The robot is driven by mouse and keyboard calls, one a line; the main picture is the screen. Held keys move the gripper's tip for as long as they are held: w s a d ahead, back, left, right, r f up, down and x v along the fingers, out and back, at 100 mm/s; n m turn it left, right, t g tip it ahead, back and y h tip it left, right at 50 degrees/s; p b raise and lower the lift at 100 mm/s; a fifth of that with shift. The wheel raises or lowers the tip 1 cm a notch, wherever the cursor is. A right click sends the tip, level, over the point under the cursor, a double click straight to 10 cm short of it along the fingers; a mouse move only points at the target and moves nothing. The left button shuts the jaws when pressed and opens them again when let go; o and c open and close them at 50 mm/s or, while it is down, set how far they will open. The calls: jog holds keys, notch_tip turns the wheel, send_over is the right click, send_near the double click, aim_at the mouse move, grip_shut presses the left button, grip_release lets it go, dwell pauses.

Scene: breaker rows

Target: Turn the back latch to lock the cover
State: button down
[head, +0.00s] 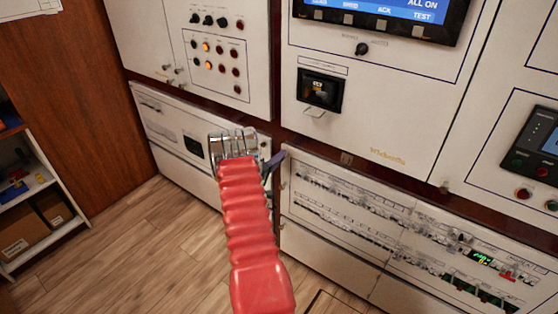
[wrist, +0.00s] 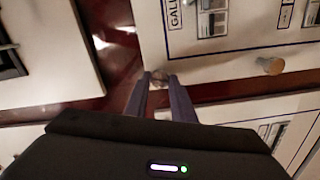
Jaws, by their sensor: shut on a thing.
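In the wrist view my gripper (wrist: 160,82) is shut on a small round latch (wrist: 160,75) at the corner of a white breaker panel. The latch is mostly hidden between the two dark fingertips, so its turn angle cannot be told. A second, brass-coloured latch (wrist: 270,65) stands free along the same panel edge. In the head view my gripper (head: 276,160) reaches the upper left corner of the low breaker panel (head: 325,205). Its fingers are partly hidden behind my red sleeved arm. I cannot make out a separate cover over the breaker rows.
A dark red rail (head: 400,170) runs above the breaker panel. White cabinets with knobs and lamps (head: 206,47) and a screen (head: 390,12) rise above it. A shelf (head: 35,200) stands at the left. The wooden floor (head: 130,250) is clear at the left.

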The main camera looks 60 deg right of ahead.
jog(key=shift+w+f+n, duration=0.1)
jog(key=shift+w+n, duration=0.05)
jog(key=shift+n, duration=0.7)
jog(key=shift+w+n, duration=0.15)
jog(key=shift+n, duration=0.7)
jog(key=c, duration=1.8)
grip_release()
jog(key=shift+f, duration=0.1)
jog(key=o, duration=0.3)
jog(key=shift+s, duration=0.15)
jog(key=shift+a, duration=0.1)
jog(key=a, duration=0.4)
jog(key=w+a, duration=0.1)
jog(key=a, duration=0.4)
jog(key=w+a, duration=0.1)
jog(key=a, duration=0.3)
jog(key=shift+w+a, duration=0.1)
jog(key=shift+a, duration=0.15)
